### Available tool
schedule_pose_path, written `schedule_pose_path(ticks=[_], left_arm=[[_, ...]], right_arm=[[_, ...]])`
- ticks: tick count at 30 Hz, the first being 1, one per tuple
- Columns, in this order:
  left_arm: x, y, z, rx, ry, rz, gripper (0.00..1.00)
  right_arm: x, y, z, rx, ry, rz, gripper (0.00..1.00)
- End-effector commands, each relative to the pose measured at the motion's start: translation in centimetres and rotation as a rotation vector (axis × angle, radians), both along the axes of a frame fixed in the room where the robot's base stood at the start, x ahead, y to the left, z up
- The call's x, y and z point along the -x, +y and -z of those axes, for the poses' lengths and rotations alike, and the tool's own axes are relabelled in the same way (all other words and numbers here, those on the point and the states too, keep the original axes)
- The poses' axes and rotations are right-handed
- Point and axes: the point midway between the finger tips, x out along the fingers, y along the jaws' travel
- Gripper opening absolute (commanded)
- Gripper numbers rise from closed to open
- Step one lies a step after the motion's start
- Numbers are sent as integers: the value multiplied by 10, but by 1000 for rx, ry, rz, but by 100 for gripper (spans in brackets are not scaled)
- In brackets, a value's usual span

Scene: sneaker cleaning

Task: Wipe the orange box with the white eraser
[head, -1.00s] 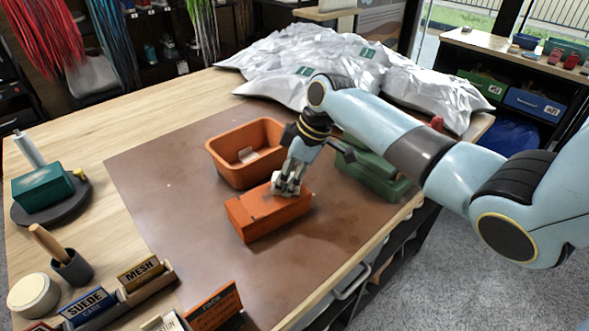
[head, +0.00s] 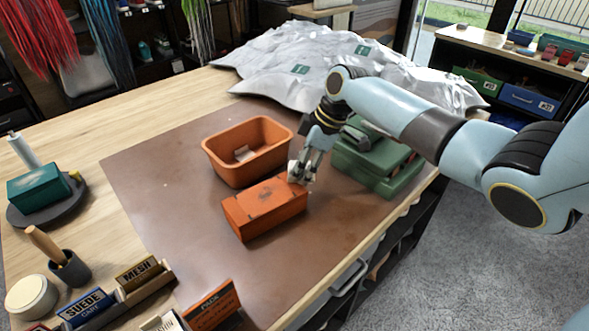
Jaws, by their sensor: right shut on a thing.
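The orange box (head: 262,215) lies on the brown mat (head: 165,190), with a dark smudge visible on its top. My right gripper (head: 298,178) is at the far right end of the box's top, pointing down. It is shut on the white eraser (head: 295,176), which is small in view and mostly hidden by the fingers. I cannot tell whether the eraser touches the box. My left gripper is not in view.
An open orange bin (head: 225,172) with a pale item inside stands just behind the box. Green cases (head: 368,172) stand to the right, close to my arm. Silver crumpled bags (head: 290,65) lie at the back. The mat's left part is clear.

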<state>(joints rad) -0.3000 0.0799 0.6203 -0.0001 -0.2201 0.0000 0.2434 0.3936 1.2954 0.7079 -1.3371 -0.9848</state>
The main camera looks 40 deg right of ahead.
Motion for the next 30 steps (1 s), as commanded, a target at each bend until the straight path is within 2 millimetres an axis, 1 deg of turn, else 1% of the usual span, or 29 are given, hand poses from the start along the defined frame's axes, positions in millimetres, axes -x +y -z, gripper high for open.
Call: schedule_pose_path(ticks=[1,4,7,11,16,22,30], left_arm=[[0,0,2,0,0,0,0],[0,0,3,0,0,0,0],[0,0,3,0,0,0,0],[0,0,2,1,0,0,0],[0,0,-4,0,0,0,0],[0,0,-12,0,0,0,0],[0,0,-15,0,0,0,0]], right_arm=[[0,-7,1,2,0,2,12],[1,-15,2,1,0,1,12],[1,-18,2,0,1,1,12],[1,-17,3,0,1,0,12],[1,-7,2,-1,3,0,12],[1,13,1,-3,3,0,12],[0,24,2,-1,3,0,12]])
